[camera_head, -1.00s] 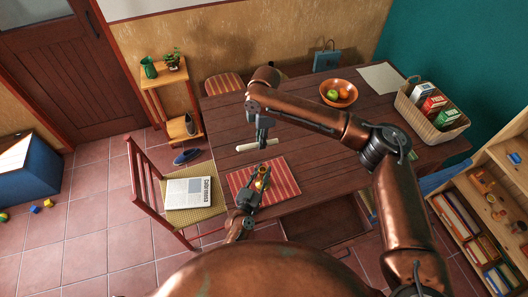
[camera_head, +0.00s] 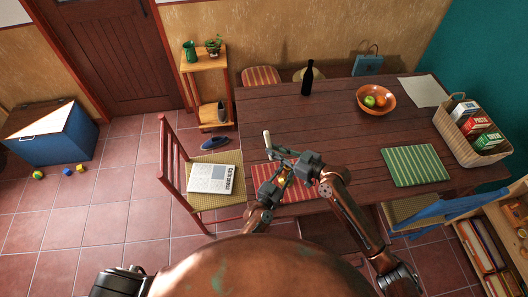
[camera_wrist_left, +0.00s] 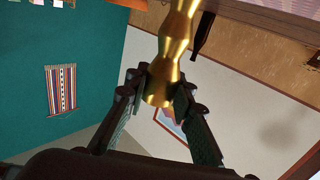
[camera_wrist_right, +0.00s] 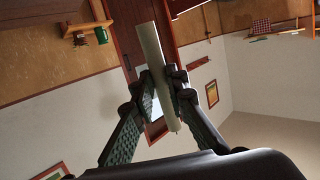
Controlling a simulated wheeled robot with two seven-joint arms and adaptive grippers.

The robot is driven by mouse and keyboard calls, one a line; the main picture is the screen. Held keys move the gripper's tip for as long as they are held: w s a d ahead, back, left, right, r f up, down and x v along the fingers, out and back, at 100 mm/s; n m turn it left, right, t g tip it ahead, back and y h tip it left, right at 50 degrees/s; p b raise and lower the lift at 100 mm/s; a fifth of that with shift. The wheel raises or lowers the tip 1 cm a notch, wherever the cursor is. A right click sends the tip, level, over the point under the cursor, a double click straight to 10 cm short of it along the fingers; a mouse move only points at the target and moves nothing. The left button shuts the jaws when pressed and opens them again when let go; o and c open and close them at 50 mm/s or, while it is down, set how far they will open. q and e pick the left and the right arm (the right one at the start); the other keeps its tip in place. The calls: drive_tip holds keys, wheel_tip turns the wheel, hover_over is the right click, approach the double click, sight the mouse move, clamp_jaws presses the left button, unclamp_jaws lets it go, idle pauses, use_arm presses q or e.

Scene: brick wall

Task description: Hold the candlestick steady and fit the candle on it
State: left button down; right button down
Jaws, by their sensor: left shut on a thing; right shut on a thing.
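The gold candlestick (camera_head: 283,177) is over the striped red placemat (camera_head: 298,195), partly hidden by my grippers in the head view. My left gripper (camera_head: 277,188) is shut on it; the left wrist view shows the gold stem (camera_wrist_left: 174,45) between the fingers. My right gripper (camera_head: 283,153) is shut on the pale candle (camera_head: 267,139), up and left of the candlestick in the head view. The candle stands roughly upright, tilted a little. In the right wrist view the candle (camera_wrist_right: 152,50) runs between both fingers. The candle's lower end is hidden in the head view.
A dark bottle (camera_head: 307,80), a fruit bowl (camera_head: 362,105), a green striped placemat (camera_head: 415,181) and a basket of boxes (camera_head: 445,125) are on the table (camera_head: 340,140). A chair with a newspaper (camera_head: 211,178) stands at the left. The table's middle is clear.

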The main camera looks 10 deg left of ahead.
drive_tip(key=d+m+t, duration=0.3)
drive_tip(key=d+t, duration=0.2)
drive_tip(key=d, duration=0.3)
drive_tip(key=shift+w+a+f, duration=0.1)
drive_tip(key=shift+f, duration=1.2)
drive_tip(key=shift+w+f, duration=0.1)
drive_tip(key=shift+f, duration=1.2)
drive_tip(key=shift+s+f, duration=0.1)
drive_tip(key=shift+f, duration=0.75)
drive_tip(key=shift+f, duration=0.25)
drive_tip(key=shift+f, duration=0.35)
drive_tip(key=shift+f, duration=0.3)
drive_tip(key=shift+f, duration=0.3)
idle(0.6)
drive_tip(key=c, duration=1.8)
unclamp_jaws()
